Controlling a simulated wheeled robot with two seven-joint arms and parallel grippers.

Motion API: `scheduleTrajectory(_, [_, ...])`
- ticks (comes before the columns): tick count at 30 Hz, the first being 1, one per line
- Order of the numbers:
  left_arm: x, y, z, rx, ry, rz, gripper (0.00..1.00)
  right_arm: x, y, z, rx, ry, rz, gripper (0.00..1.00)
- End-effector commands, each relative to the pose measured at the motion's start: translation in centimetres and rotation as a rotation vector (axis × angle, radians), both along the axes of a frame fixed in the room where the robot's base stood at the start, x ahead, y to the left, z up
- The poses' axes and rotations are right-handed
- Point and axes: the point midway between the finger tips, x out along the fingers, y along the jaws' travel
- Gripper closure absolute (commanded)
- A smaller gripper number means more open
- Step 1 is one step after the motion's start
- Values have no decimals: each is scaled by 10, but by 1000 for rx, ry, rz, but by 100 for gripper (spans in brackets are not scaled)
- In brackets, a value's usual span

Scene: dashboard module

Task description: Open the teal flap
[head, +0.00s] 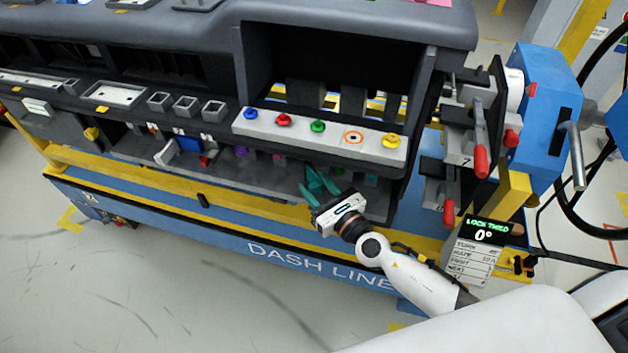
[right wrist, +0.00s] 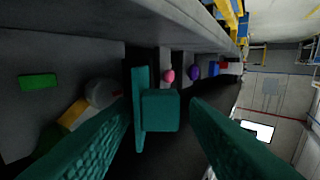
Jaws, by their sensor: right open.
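The teal flap (right wrist: 139,110) shows in the right wrist view as a thin plate with a blocky teal tab (right wrist: 160,110) on its face. My right gripper (head: 318,182) reaches under the dashboard's lower edge in the head view. Its teal fingers are open, one on either side of the tab (right wrist: 162,106), with gaps visible at both sides. The gripper's similar colour and the shadow keep me from picking out the flap clearly in the head view. My left gripper is not in view.
A white strip with coloured knobs (head: 318,129) runs above the gripper. Red-handled levers (head: 480,160) and a blue machine (head: 545,110) stand to the right. In the wrist view, a pink knob (right wrist: 168,76) and purple knob (right wrist: 194,72) lie beyond the tab. Open floor lies in front.

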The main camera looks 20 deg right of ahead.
Motion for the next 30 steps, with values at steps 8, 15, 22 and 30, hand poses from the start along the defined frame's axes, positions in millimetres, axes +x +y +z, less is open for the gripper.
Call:
scheduleTrajectory(8, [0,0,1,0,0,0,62,9,3,0,1,0,0,59])
scheduleTrajectory(15, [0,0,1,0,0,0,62,9,3,0,1,0,0,75])
scheduleTrajectory(22, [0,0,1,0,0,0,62,9,4,0,2,1,1,100])
scheduleTrajectory(30, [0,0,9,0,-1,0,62,8,7,1,5,3,-37,100])
